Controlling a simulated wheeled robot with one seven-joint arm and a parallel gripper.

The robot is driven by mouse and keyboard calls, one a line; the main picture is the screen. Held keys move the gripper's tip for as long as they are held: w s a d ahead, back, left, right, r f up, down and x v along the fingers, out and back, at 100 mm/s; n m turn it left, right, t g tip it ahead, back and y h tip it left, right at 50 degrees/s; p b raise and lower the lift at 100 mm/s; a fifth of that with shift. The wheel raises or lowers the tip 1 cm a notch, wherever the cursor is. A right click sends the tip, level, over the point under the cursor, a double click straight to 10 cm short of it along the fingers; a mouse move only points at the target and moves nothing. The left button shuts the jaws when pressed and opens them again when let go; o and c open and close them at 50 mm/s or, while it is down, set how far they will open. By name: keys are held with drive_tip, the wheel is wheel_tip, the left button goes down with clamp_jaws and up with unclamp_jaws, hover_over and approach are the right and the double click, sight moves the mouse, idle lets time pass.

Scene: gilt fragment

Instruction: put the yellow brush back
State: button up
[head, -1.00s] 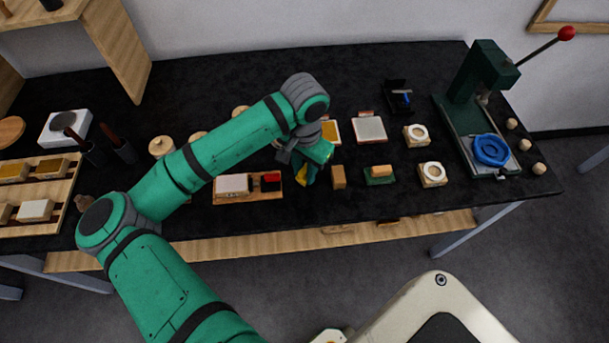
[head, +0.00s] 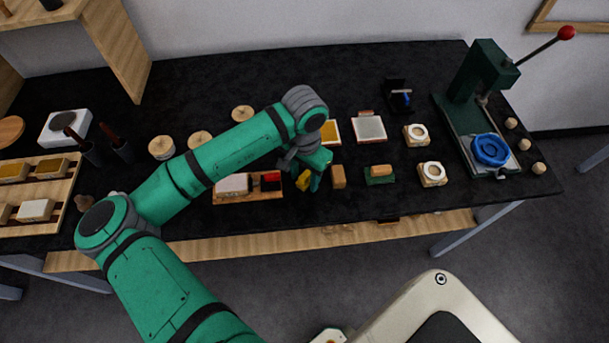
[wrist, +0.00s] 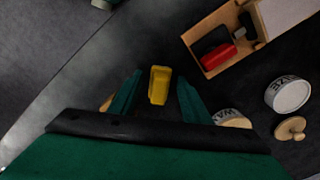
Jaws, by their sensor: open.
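The yellow brush (head: 303,183) is on the black table, just right of the wooden tray (head: 233,197). In the wrist view the yellow brush (wrist: 159,84) shows between the two green fingers of my gripper (wrist: 158,92), with dark gaps on both sides. My gripper (head: 316,176) is open, low over the table; in the head view its fingers partly cover the brush. The tray holds a white block (head: 232,183) and a red brush (head: 270,177). In the wrist view the red brush (wrist: 217,55) lies in a dark recess of the tray, with bare recess beside it.
A tan block (head: 338,176) stands close right of my gripper. A green pad (head: 380,181) bearing a block is farther right. A green press (head: 484,80) is at the right. The table's front edge is close.

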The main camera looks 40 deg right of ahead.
sight(304, 175)
wheel_tip(304, 175, up, 12)
drive_tip(key=shift+r, duration=0.15)
idle(0.3)
